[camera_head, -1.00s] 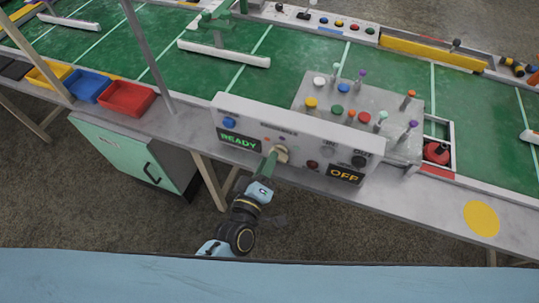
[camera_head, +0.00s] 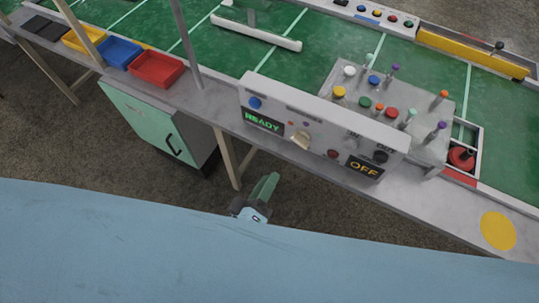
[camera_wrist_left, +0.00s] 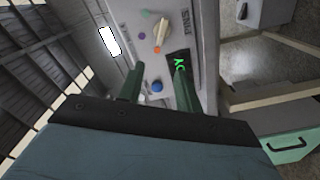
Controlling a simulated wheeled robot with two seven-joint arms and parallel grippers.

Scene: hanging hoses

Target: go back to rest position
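My left gripper (camera_head: 265,188) is below and in front of the grey control panel (camera_head: 310,128), apart from it, over the floor. In the left wrist view its two green fingers (camera_wrist_left: 158,88) stand apart with nothing held between them. The panel carries a beige knob (camera_head: 300,140), a blue button (camera_head: 254,103), a green READY display (camera_head: 262,121) and an OFF display (camera_head: 364,167). In the left wrist view the knob (camera_wrist_left: 161,31) and blue button (camera_wrist_left: 157,86) show beyond the fingers. My right gripper is in neither view.
A long green-topped table (camera_head: 300,75) runs across the view. Yellow, blue and red trays (camera_head: 157,69) stand at left, above a mint cabinet (camera_head: 150,122). A box with coloured pegs (camera_head: 385,95) sits behind the panel. The floor in front is clear.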

